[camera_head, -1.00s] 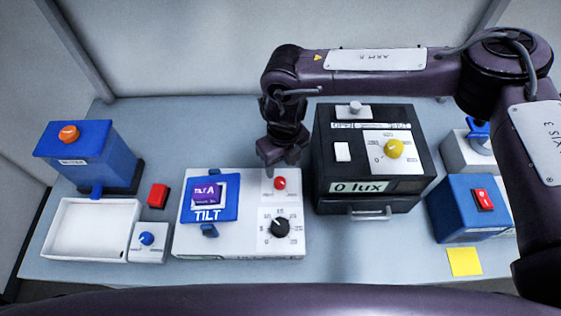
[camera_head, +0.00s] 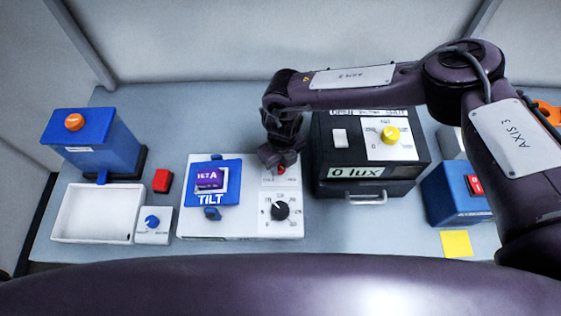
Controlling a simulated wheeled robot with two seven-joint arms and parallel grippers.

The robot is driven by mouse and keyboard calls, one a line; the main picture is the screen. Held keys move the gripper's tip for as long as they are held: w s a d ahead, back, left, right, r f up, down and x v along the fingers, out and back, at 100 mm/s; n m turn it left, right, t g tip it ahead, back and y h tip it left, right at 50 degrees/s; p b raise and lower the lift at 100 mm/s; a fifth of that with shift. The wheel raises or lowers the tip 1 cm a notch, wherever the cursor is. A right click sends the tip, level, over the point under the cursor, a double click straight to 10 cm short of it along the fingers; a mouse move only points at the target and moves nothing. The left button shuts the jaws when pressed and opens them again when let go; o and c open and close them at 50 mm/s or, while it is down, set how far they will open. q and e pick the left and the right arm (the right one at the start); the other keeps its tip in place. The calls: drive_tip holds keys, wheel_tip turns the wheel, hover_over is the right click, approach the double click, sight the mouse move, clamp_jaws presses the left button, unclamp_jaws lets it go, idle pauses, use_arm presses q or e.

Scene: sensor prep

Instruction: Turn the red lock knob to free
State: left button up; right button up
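The red lock knob (camera_head: 282,170) is on the upper right of the white tilt unit (camera_head: 240,228). My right gripper (camera_head: 277,165) is right at the knob and partly covers it. I cannot tell whether its fingers touch the knob or how far apart they are. The blue tilt plate (camera_head: 212,184) carries a small purple screen and the word TILT. A black dial (camera_head: 280,210) sits below the red knob. The lettering beside the red knob is too small to read. My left gripper is not in view.
A black lux box (camera_head: 365,185) with a yellow knob (camera_head: 390,135) stands close right of my gripper. A blue box with an orange knob (camera_head: 73,122), a white tray (camera_head: 95,238) and a red block (camera_head: 162,181) are at left. A blue switch box (camera_head: 445,200) and yellow note (camera_head: 456,243) are at right.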

drive_tip(key=c, duration=0.4)
drive_tip(key=shift+c, duration=0.2)
